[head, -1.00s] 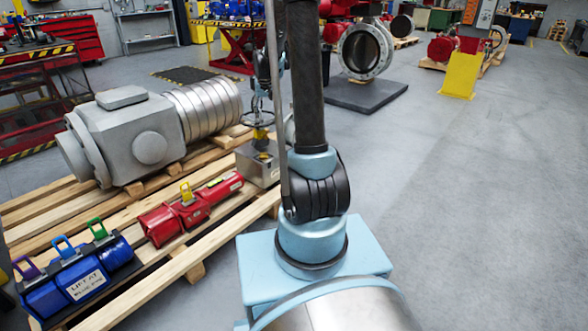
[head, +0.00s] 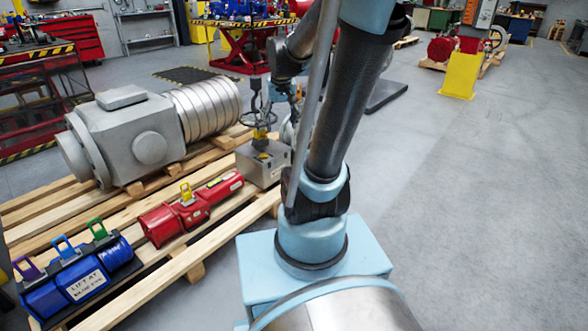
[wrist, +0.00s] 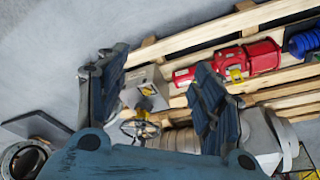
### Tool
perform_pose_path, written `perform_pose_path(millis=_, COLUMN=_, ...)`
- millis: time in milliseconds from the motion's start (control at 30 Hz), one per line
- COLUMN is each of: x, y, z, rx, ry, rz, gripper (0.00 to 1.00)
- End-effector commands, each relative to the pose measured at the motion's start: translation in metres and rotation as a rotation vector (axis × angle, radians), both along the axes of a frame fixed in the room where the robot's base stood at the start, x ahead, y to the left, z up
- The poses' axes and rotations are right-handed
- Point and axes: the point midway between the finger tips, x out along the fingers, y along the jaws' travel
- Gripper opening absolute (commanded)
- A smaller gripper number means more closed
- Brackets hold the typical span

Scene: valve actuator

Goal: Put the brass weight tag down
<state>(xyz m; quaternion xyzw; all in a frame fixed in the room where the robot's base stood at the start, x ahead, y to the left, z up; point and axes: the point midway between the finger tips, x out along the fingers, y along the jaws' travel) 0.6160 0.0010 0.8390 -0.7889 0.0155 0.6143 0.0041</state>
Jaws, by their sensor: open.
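My gripper (wrist: 160,62) is open in the wrist view, with its two dark blue fingers spread apart. I see nothing held between them. The fingers point over the pallet, with a grey box (wrist: 147,87) showing in the gap. The box also shows in the head view (head: 272,170), on the pallet's edge. Small yellow parts (head: 262,155) sit on top of it; I cannot tell whether one is the brass weight tag. A dark handwheel (head: 259,119) stands above the box in the head view. My arm hides part of that area.
A red actuator (head: 190,210) and a blue unit (head: 80,280) with coloured loops lie on the wooden pallet (head: 190,262). A large grey actuator (head: 140,140) lies behind them. A yellow stand (head: 460,76) is at the far right. The right floor is clear.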

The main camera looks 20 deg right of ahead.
Motion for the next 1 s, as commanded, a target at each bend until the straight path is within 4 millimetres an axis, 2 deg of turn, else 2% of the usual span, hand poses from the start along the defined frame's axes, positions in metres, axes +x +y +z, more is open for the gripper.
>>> perform_pose_path(millis=33, x=-0.016, y=0.0, z=-0.002, rx=0.0, ry=0.003, rz=0.003, gripper=0.61)
perform_pose_path(millis=200, x=-0.063, y=0.0, z=-0.013, rx=0.002, ry=0.016, rz=0.014, gripper=0.61)
perform_pose_path(millis=400, x=-0.115, y=0.0, z=-0.033, rx=0.004, ry=0.03, rz=0.028, gripper=0.61)
perform_pose_path(millis=600, x=-0.158, y=0.001, z=-0.057, rx=0.005, ry=0.043, rz=0.041, gripper=0.61)
perform_pose_path(millis=800, x=-0.18, y=-0.001, z=-0.073, rx=0.006, ry=0.051, rz=0.048, gripper=0.61)
perform_pose_path(millis=1000, x=-0.184, y=-0.001, z=-0.076, rx=0.006, ry=0.053, rz=0.05, gripper=0.61)
